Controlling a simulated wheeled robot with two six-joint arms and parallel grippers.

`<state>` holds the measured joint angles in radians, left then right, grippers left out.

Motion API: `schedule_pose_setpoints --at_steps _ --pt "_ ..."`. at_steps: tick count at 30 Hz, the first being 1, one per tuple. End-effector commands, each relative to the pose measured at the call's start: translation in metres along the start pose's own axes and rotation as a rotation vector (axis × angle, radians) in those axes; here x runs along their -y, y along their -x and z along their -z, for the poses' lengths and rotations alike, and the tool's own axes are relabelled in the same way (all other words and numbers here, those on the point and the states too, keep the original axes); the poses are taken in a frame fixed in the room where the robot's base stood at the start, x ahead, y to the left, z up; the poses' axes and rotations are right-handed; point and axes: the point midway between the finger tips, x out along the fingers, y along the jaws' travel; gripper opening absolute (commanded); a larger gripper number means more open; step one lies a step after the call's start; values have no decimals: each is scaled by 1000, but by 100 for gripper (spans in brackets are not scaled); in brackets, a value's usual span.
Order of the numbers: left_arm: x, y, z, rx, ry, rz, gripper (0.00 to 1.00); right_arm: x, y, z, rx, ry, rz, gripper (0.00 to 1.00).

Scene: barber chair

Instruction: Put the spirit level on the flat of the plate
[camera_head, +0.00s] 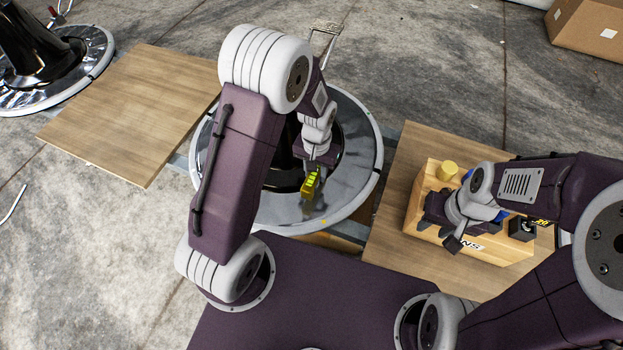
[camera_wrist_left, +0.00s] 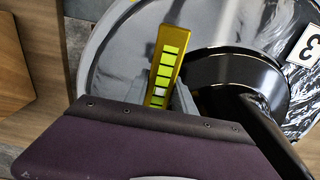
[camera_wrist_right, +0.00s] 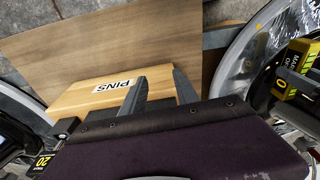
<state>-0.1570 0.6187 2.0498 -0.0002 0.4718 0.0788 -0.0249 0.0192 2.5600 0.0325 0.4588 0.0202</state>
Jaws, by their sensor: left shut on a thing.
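The spirit level (camera_head: 311,183) is a small yellow bar with bright green windows. My left gripper (camera_wrist_left: 165,97) is shut on it, with one finger on each side, and it also shows in the left wrist view (camera_wrist_left: 169,58). The plate (camera_head: 275,208) is the round, shiny grey base of the chair; its flat also shows in the left wrist view (camera_wrist_left: 112,55). The level is over the near part of the plate, beside the black column. I cannot tell whether it touches the plate. My right gripper (camera_wrist_right: 160,88) is open and empty above the wooden PINS box (camera_wrist_right: 90,97).
A wooden board (camera_head: 140,105) lies left of the plate and another board (camera_head: 400,150) lies right. A cardboard box (camera_head: 590,35) is far right.

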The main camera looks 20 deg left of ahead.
Motion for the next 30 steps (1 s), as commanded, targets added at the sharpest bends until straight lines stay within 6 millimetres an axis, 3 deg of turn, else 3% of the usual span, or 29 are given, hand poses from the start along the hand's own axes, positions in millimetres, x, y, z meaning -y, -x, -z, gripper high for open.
schedule_pose_setpoints --at_steps 8,14,25,26,27,30 --pt "10 -11 5 1 -1 0 0 0 -8 -1 0 0 0 36" --pt "10 -48 4 3 -1 0 0 -1 -34 -4 0 0 0 36" --pt "10 -49 5 1 0 0 0 -1 -32 -3 0 0 0 36" --pt "10 -49 5 0 0 0 39 -1 -32 -3 0 0 0 36" --pt "10 -48 5 0 0 0 50 -1 -32 -3 0 0 0 36" --pt "10 -48 5 1 0 0 52 -1 -32 -3 0 0 0 36"
